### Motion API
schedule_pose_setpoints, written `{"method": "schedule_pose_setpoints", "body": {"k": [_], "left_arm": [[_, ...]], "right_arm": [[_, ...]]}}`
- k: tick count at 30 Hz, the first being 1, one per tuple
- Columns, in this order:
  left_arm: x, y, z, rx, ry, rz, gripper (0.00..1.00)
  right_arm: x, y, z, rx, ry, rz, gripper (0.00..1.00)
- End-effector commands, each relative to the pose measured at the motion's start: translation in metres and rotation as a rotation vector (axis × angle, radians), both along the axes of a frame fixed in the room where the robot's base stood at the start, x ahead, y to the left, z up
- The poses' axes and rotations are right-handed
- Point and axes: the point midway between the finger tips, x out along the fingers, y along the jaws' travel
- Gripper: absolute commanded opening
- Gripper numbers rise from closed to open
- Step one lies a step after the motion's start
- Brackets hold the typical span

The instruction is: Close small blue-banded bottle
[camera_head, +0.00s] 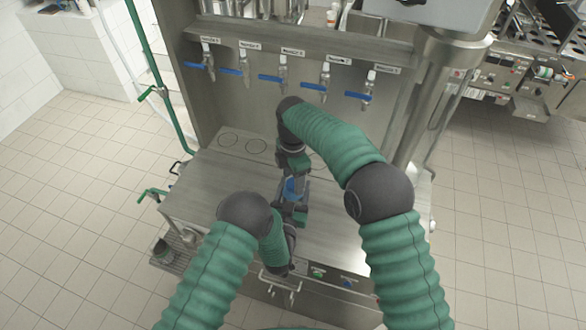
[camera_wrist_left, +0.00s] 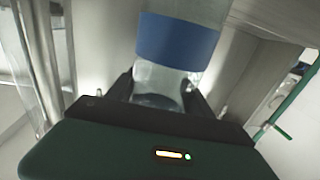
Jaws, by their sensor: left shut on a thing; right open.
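The small blue-banded bottle (camera_head: 291,187) is mostly hidden between my two grippers in the head view; only a bit of blue shows. In the left wrist view the clear bottle with its wide blue band (camera_wrist_left: 178,42) stands between the fingers of my left gripper (camera_wrist_left: 158,97), which is shut on its clear part below the band. In the head view my left gripper (camera_head: 291,208) reaches the bottle from the near side. My right gripper (camera_head: 292,166) is open at the bottle's far side; whether it touches the bottle cannot be told. No cap can be made out.
The bottle is over a steel counter (camera_head: 340,225) with ring marks (camera_head: 256,146) at its back left. Several taps with blue levers (camera_head: 282,76) line the panel behind. A steel column (camera_head: 430,100) stands at the right. The counter's right part is clear.

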Motion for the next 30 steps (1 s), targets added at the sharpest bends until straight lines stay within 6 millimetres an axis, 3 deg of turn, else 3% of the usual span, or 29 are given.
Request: {"method": "schedule_pose_setpoints", "body": {"k": [11,23,30], "left_arm": [[-0.0007,0.0003,-0.0018,0.001,0.004,0.0,0.0],[-0.0007,0.0001,-0.0018,0.002,0.004,0.0,0.0],[-0.0008,0.0001,-0.0018,0.002,0.004,-0.001,0.0]], "right_arm": [[-0.0001,0.0002,-0.0074,0.0,-0.001,0.0,0.55],[0.0003,0.0003,-0.0069,0.001,-0.002,0.0,0.03],[0.0006,0.0005,-0.0067,0.001,-0.003,-0.047,0.0]]}}
